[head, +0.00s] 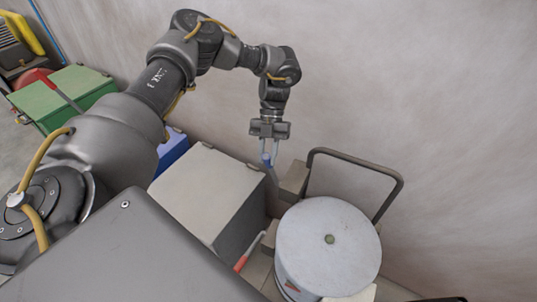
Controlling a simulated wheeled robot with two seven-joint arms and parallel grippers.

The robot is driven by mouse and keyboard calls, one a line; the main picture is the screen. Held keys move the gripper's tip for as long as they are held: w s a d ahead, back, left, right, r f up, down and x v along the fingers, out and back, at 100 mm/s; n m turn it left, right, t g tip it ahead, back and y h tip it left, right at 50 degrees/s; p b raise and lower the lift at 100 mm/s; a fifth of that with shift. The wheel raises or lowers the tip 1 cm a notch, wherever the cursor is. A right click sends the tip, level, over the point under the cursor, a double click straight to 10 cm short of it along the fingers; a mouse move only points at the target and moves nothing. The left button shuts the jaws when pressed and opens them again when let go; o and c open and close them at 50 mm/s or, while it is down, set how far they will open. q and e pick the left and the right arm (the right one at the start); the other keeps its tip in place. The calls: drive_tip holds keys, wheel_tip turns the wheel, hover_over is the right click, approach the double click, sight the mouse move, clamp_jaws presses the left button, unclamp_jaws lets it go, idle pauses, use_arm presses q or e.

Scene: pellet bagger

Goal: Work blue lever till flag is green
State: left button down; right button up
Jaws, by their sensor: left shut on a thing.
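The blue lever (267,159) stands at the side of a pale grey box-shaped cabinet (205,190), near the wall. My left gripper (268,152) points down from above and is shut on the blue grip. I cannot make out a flag or its colour in this view. My right gripper is not in view.
A white drum (325,240) stands at the right of the cabinet, before a dark tubular handle (385,180). A red-gripped lever (243,262) lies between them. A blue box (172,152) and a green box (62,98) stand to the left. The plain wall is close behind.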

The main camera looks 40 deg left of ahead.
use_arm(q)
drive_tip(key=c, duration=1.2)
unclamp_jaws()
drive_tip(key=shift+w+d, duration=0.1)
drive_tip(key=shift+d, duration=0.05)
drive_tip(key=shift+r, duration=0.1)
drive_tip(key=shift+w+a+r, duration=0.2)
drive_tip(key=shift+a, duration=0.05)
drive_tip(key=p+v, duration=0.6)
drive_tip(key=v, duration=0.4)
